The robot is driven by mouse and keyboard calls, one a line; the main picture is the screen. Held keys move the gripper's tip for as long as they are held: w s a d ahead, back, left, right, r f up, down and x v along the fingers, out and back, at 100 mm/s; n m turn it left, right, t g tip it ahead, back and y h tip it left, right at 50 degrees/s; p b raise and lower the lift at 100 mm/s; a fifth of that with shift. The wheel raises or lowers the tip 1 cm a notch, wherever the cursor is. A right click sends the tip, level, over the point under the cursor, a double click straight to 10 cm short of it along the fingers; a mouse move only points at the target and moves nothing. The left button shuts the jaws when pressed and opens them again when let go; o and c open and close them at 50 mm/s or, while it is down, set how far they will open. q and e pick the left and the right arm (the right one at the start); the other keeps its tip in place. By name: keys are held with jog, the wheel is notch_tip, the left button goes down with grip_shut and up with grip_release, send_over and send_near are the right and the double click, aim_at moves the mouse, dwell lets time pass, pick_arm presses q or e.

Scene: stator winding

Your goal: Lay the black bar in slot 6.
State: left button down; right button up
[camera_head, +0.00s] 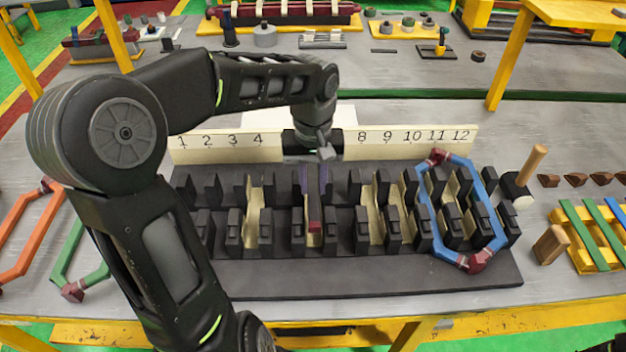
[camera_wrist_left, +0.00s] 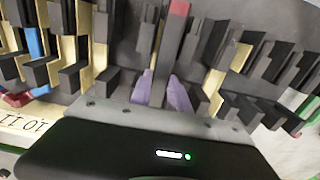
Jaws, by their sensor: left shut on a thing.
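The black bar (camera_head: 313,205) has a dark red end (camera_head: 314,227) and points toward the near side. My left gripper (camera_head: 314,182) is shut on its far part; the purple fingers show on both sides of it. In the left wrist view the bar (camera_wrist_left: 170,42) extends away from the fingertips (camera_wrist_left: 161,84). The bar lies in line with the slot 6 gap, between tooth rows of the dark stator block (camera_head: 380,278). A pale liner shows beneath its red end. I cannot tell how deep it sits. The gripper hides labels 5 to 7 on the number strip (camera_head: 215,154).
A blue coil (camera_head: 424,218) lies over the block's right slots. Orange (camera_head: 25,228) and green (camera_head: 68,255) coils lie at left. A wooden-handled mallet (camera_head: 530,165) and a yellow rack (camera_head: 582,248) stand at right. The block's front ledge is clear.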

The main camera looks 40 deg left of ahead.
pick_arm(q)
jog(key=shift+f+b, duration=0.4)
jog(key=shift+f, duration=0.05)
dwell(0.5)
jog(key=shift+f+b, duration=2.55)
jog(key=shift+f, duration=0.45)
jog(key=shift+f, duration=0.3)
jog(key=c, duration=1.1)
grip_release()
jog(key=shift+c, duration=0.2)
jog(key=shift+r, duration=0.1)
jog(key=shift+r+p, duration=0.3)
jog(key=shift+r, duration=0.35)
